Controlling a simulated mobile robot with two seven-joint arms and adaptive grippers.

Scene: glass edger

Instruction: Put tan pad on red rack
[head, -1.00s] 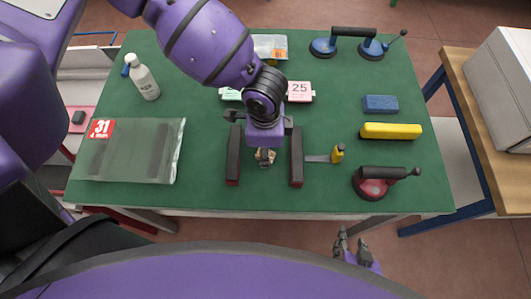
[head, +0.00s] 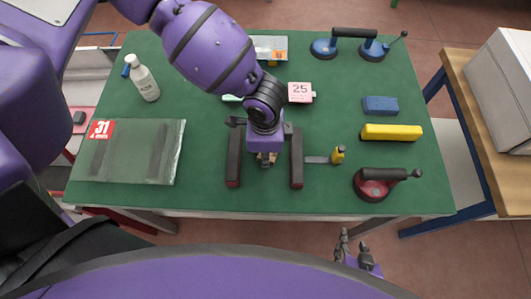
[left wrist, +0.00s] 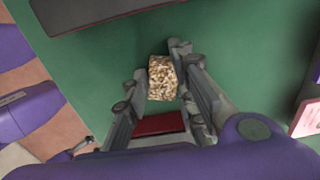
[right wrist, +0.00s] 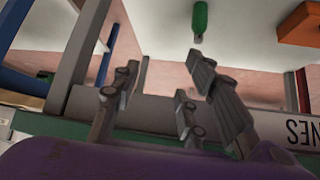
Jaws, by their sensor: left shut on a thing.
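The tan pad (left wrist: 162,78) is a small speckled tan block, held between the fingertips of my left gripper (left wrist: 160,76). In the head view my left gripper (head: 266,159) is between two dark rails with red front ends, the left rail (head: 234,160) and the right rail (head: 297,160). My left wrist hides most of the pad there. My right gripper (head: 354,250) is open and empty, in front of the table.
On the green table (head: 210,200) are a clear bag labelled 31 (head: 130,155), a white bottle (head: 143,80), a 25 box (head: 300,92), a yellow bar (head: 391,132), a blue block (head: 380,105), a red suction cup (head: 376,188) and a yellow-handled tool (head: 338,154). The front centre is clear.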

